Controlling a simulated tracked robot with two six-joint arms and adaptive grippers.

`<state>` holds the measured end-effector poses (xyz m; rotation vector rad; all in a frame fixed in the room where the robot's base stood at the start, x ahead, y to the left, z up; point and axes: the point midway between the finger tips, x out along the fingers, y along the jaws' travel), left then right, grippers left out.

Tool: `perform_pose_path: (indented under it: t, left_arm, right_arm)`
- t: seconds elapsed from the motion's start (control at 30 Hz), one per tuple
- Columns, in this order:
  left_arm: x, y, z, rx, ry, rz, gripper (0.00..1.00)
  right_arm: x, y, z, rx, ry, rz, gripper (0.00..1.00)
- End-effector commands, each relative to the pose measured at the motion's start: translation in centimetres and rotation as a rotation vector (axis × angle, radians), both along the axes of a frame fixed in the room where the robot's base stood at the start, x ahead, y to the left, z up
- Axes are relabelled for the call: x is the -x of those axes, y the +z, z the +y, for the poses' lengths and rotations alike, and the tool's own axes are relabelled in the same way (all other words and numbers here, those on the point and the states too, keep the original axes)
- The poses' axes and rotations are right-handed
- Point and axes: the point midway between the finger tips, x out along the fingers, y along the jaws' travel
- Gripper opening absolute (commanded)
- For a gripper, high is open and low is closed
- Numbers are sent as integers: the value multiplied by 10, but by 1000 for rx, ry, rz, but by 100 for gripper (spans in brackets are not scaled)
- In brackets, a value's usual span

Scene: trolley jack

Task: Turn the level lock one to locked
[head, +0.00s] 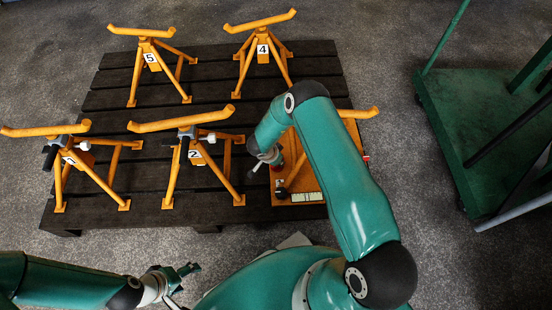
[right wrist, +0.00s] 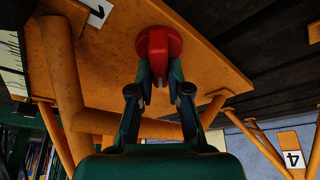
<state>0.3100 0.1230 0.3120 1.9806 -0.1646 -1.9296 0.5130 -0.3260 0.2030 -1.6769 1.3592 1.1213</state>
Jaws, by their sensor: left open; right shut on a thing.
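The level lock (right wrist: 159,42), a red knob with a round base and a raised grip, sits on an orange plate (right wrist: 215,60) in the right wrist view. A white tag (right wrist: 97,10) on the plate seems to carry a 1. My right gripper (right wrist: 160,75) is shut on the lock's grip, one finger on each side. In the head view the right gripper (head: 268,160) is at the plate's left edge, partly hidden by my arm. My left gripper (head: 183,275) is open and empty, low in the head view, away from the plate.
Several orange stands, including one marked 5 (head: 150,58), one marked 4 (head: 263,49) and one marked 2 (head: 194,155), stand on a dark slatted pallet (head: 215,75). A green trolley (head: 450,120) is at the right. Grey floor is clear around the pallet.

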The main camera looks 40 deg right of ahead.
Motion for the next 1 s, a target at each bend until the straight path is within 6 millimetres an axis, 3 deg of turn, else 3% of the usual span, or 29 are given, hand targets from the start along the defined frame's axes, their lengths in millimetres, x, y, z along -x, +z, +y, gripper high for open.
perform_pose_path:
  t: [0.6,1.0]
  left_arm:
    - [0,-13,0,0,0,0,69]
    - [0,-20,0,0,0,0,69]
  right_arm:
    - [-4,-1,3,-9,-555,-16,0]
    - [-3,1,3,-9,-741,-17,0]
